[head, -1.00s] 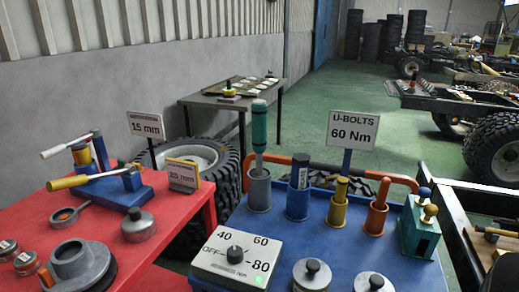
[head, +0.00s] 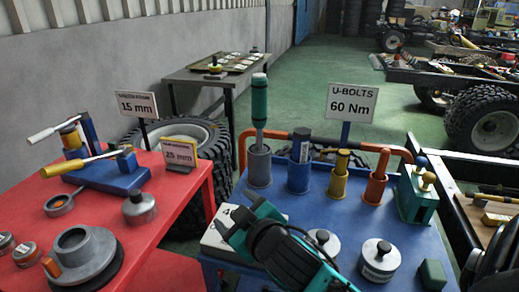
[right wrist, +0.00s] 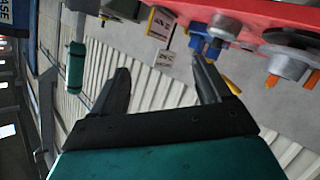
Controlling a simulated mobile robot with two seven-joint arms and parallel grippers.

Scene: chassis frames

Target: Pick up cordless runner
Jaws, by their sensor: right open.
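A tool with a teal cylindrical handle (head: 259,100) stands upright in a grey cup (head: 258,168) at the back left of the blue table. It looks most like the cordless runner, though no label confirms this. Its handle also shows at the left of the right wrist view (right wrist: 76,65), outside the jaws. My right gripper (head: 236,215), teal with black fingers, is in front of the cup and apart from the tool. In the right wrist view its fingers (right wrist: 160,65) are spread and nothing is between them. My left gripper is not in view.
Blue, yellow and orange cups (head: 375,190) with tools stand right of the grey one. An orange rail (head: 335,142) runs behind them. The U-BOLTS sign (head: 351,103) stands behind. A dial box (head: 212,245) is partly behind my gripper. Lidded pots (head: 379,259) stand in front.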

